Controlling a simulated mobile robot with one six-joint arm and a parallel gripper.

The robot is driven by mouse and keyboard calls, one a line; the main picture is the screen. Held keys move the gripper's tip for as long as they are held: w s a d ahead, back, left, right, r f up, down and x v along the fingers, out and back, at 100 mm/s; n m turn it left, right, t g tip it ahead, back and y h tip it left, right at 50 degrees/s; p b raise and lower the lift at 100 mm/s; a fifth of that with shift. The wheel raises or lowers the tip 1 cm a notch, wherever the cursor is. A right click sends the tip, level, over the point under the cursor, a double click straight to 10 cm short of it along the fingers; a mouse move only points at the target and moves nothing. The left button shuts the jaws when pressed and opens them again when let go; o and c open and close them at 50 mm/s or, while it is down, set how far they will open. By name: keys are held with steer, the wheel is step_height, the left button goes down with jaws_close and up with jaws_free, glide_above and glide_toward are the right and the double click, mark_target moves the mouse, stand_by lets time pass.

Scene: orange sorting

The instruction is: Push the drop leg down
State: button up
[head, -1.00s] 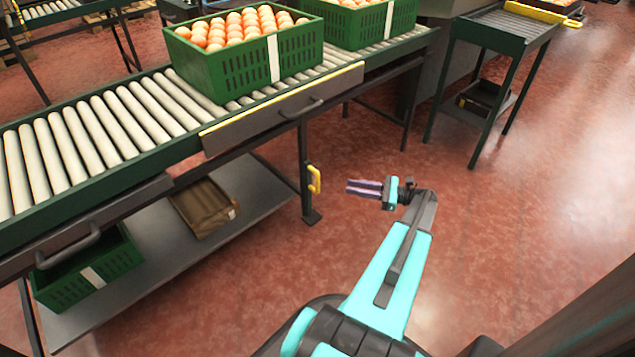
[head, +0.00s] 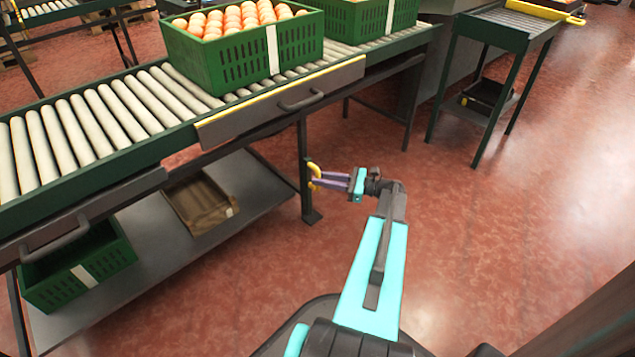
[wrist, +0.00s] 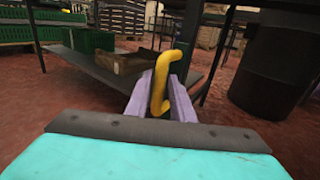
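The drop leg (head: 305,150) is a dark upright post under the conveyor's front edge, with a flat foot low down near the floor. A yellow handle (head: 314,167) sticks out from its side; in the wrist view the handle (wrist: 160,80) stands upright, bent at both ends. My gripper (head: 315,180) has two purple fingers reaching left to the handle. In the wrist view the fingers of my gripper (wrist: 161,97) are apart, with the handle between them. The fingers look open around it; I cannot tell whether either touches it.
The roller conveyor (head: 75,125) carries green crates (head: 205,65), the nearer full of orange-brown round items. A lower shelf (head: 170,255) holds a brown box (head: 200,205) and a green crate (head: 60,285). A small roller stand (head: 495,35) is at right.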

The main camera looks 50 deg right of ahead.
mark_target(318, 189)
steer(key=shift+x, duration=0.85)
jaws_close()
step_height(318, 189, down, 4)
steer(key=p, duration=0.3)
steer(key=shift+f+p, duration=0.4)
steer(key=shift+f, duration=0.25)
